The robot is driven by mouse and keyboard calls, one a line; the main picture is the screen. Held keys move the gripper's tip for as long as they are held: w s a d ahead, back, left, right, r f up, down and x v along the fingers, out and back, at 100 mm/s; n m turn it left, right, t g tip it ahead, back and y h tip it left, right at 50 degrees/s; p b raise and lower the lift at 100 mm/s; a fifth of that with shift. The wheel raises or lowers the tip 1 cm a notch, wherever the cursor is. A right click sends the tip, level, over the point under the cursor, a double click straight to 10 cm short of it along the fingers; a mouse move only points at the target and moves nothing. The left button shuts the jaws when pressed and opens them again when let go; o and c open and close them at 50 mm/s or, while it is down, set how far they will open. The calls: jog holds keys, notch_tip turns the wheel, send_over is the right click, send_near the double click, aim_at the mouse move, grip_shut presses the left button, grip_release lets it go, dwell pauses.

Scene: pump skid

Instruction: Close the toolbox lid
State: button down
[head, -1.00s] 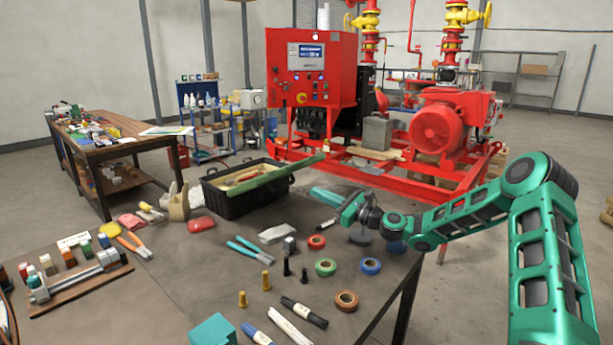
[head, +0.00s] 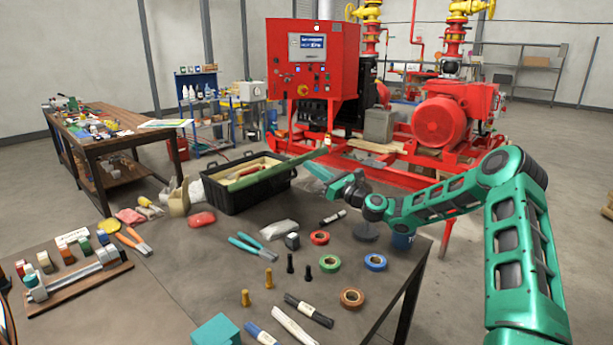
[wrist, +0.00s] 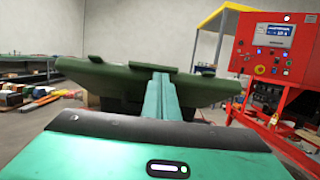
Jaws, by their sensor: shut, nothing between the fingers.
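The toolbox is a black open-topped box (head: 246,195) at the back edge of the workbench in the head view. Its light-coloured inside shows, with items in it. The lid (wrist: 105,82) spans the middle of the wrist view. My gripper (head: 308,166) is shut and empty, just right of the box by the lid's jutting end. In the wrist view my fingers (wrist: 158,85) overlap the lid; I cannot tell whether they touch.
The workbench (head: 190,265) holds pliers (head: 252,246), tape rolls (head: 375,262), bolts, markers and a teal block (head: 215,331). The red pump skid (head: 440,125) stands behind. Another table (head: 110,140) is at the left. Bare floor lies to the right.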

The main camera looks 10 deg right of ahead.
jog(key=shift+w+a+r, duration=0.15)
jog(key=shift+w+a, duration=0.1)
jog(key=shift+w, duration=0.05)
jog(key=shift+a, duration=0.25)
jog(key=shift+r, duration=0.15)
